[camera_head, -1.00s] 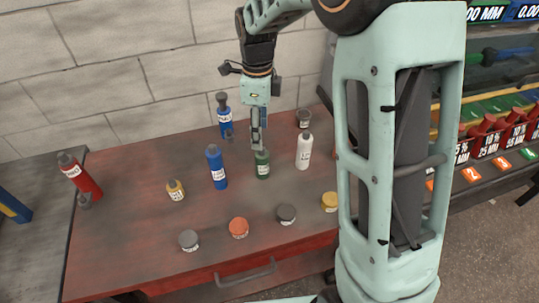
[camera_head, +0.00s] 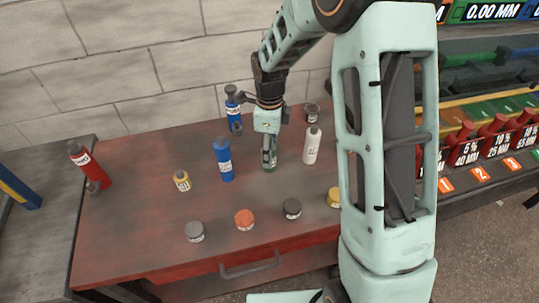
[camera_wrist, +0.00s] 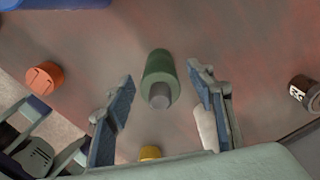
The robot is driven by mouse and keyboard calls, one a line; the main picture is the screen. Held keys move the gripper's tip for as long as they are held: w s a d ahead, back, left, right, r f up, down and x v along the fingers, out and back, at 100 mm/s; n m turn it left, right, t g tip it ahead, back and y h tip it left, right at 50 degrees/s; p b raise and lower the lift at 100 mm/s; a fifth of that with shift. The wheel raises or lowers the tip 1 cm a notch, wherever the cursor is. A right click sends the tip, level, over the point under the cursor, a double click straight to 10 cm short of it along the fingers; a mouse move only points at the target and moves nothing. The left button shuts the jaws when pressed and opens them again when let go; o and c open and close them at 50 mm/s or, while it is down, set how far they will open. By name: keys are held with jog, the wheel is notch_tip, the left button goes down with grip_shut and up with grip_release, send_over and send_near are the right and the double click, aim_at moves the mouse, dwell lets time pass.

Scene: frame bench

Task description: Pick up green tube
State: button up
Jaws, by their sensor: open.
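The green tube (camera_wrist: 159,66) stands upright on the bench, with a grey cap toward the camera in the wrist view. In the head view the green tube (camera_head: 270,167) is mostly hidden behind my gripper (camera_head: 268,150). In the wrist view my gripper (camera_wrist: 165,88) is open, one finger on each side of the tube with a gap on both sides. The fingers reach down around the tube's upper part; I cannot tell exactly how low.
On the red-brown bench (camera_head: 130,240), a blue bottle (camera_head: 223,160) stands left of the tube and a white bottle (camera_head: 312,146) close on its right. The bench's front left is clear.

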jog(key=shift+c, duration=0.3)
grip_shut()
jog(key=shift+r, duration=0.1)
